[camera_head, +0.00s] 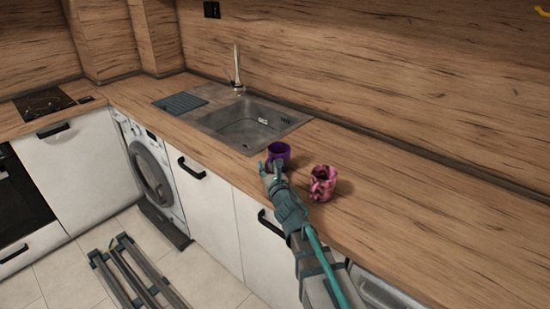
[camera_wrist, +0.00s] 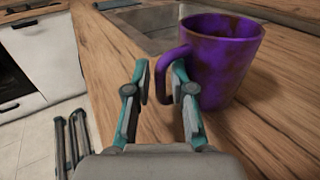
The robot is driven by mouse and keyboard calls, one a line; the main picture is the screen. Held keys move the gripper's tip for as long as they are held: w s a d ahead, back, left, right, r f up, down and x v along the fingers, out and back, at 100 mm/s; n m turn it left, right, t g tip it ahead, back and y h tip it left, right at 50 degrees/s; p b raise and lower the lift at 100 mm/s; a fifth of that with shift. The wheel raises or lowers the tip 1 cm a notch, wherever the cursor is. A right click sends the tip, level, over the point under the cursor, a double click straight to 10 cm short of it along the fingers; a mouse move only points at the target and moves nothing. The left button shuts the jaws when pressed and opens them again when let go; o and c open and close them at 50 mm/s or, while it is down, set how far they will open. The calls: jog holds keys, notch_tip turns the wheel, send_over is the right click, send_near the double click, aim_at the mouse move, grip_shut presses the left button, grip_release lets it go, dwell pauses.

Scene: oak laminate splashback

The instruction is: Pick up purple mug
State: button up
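The purple mug (camera_head: 279,154) stands upright on the wooden counter, just in front of the sink. In the wrist view, the purple mug (camera_wrist: 222,60) fills the upper right, with brownish patches on its side and its handle facing left. My gripper (camera_head: 267,166) is at the mug's near left side. In the wrist view, my gripper (camera_wrist: 161,78) has its fingers apart, with part of the handle showing between them. The right finger overlaps the handle opening in the picture. Whether either finger touches the handle, I cannot tell.
A pink mug (camera_head: 323,183) stands on the counter to the right of the purple one, close to my arm. The sink (camera_head: 245,125) with its faucet (camera_head: 237,72) lies behind. The counter's front edge runs below my gripper. The counter at right is clear.

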jog(key=shift+c, duration=0.2)
grip_shut()
jog(key=shift+r, duration=0.25)
dwell(0.3)
